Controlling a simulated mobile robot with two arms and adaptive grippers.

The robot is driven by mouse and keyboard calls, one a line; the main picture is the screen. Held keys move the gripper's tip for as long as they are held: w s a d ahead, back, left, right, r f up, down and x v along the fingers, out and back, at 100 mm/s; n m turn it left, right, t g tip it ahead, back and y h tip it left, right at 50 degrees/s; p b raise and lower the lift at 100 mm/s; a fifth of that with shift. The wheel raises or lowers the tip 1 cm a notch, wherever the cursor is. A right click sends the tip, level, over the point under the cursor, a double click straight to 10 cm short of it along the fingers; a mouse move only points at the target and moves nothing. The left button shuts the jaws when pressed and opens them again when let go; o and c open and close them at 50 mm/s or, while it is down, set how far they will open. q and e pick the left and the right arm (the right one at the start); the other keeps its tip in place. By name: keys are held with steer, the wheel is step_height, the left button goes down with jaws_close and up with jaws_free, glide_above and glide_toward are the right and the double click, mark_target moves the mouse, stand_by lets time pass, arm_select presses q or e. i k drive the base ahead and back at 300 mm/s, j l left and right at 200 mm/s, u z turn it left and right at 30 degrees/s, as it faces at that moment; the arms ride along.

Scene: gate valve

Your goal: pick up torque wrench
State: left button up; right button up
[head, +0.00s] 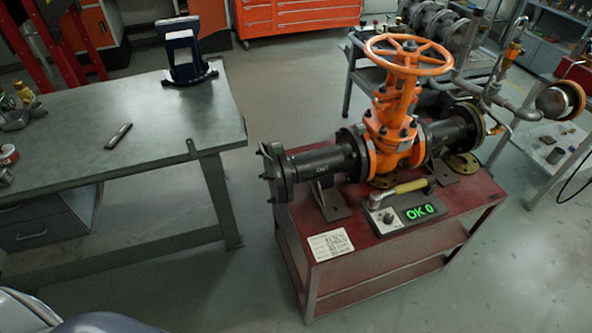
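The torque wrench (411,186) appears to be the tool with the yellow handle on the red cart (350,245). It lies just behind or across the back of a grey box with a knob and a green display reading "OK 0" (403,214); I cannot tell if they touch. Its grey head end points left and its handle points right. The orange gate valve (390,125) with its handwheel and black flanged pipe stands just behind it. Neither of my grippers is in view; only parts of my own body show at the bottom left.
A printed card (330,245) lies on the cart's front left corner. A grey workbench (130,140) with a vise (184,55) stands at the left. A hose and pipe assembly (500,80) rises behind right. Open floor lies between bench and cart.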

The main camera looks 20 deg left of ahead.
mark_target(376, 197)
steer(key=i+j+z, duration=0.1)
steer(key=j+z, duration=0.2)
steer(key=j, duration=0.7)
steer(key=j+z, duration=0.3)
steer(key=j, duration=0.65)
steer(key=i+j+z, duration=0.2)
steer(key=i+j, duration=0.45)
steer(key=j, duration=0.15)
